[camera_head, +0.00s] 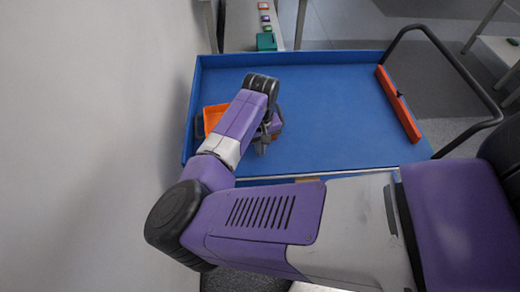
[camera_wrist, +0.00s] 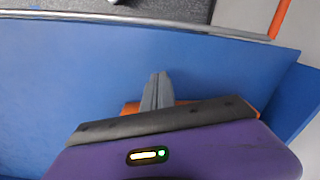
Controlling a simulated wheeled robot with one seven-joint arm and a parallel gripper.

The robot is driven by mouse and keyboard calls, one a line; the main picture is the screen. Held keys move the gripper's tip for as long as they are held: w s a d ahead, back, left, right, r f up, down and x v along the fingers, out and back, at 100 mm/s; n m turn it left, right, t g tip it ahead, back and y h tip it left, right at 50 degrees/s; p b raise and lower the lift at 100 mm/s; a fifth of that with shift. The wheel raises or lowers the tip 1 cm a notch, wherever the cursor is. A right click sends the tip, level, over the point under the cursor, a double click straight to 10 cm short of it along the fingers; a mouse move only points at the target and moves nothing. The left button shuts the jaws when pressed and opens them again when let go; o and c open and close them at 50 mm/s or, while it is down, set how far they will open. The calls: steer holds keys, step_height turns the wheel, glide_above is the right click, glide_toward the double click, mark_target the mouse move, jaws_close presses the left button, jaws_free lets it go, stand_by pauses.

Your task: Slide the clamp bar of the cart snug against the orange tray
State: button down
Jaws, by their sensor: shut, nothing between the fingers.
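The cart has a blue deck (camera_head: 335,110) with raised blue edges. The orange tray (camera_head: 212,116) lies at the deck's left side, partly hidden behind my arm; slivers of orange (camera_wrist: 131,107) show beside my gripper in the wrist view. The clamp bar (camera_head: 400,105), a long orange-red bar with a small black knob, stands near the deck's right side, a wide gap from the tray. My gripper (camera_head: 262,148) is over the left part of the deck, just right of the tray. Its fingers (camera_wrist: 157,88) are together and empty.
A wall (camera_head: 90,120) runs close along the cart's left side. A black push handle (camera_head: 470,85) curves out at the right end. The deck between my gripper and the bar is clear. A bench with small coloured boxes (camera_head: 265,40) stands behind the cart.

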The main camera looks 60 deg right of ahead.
steer(key=shift+w+d+r, duration=0.15)
steer(key=shift+w+r, duration=0.15)
steer(key=shift+r, duration=0.2)
step_height(320, 180, up, 8)
steer(key=shift+s+r, duration=0.1)
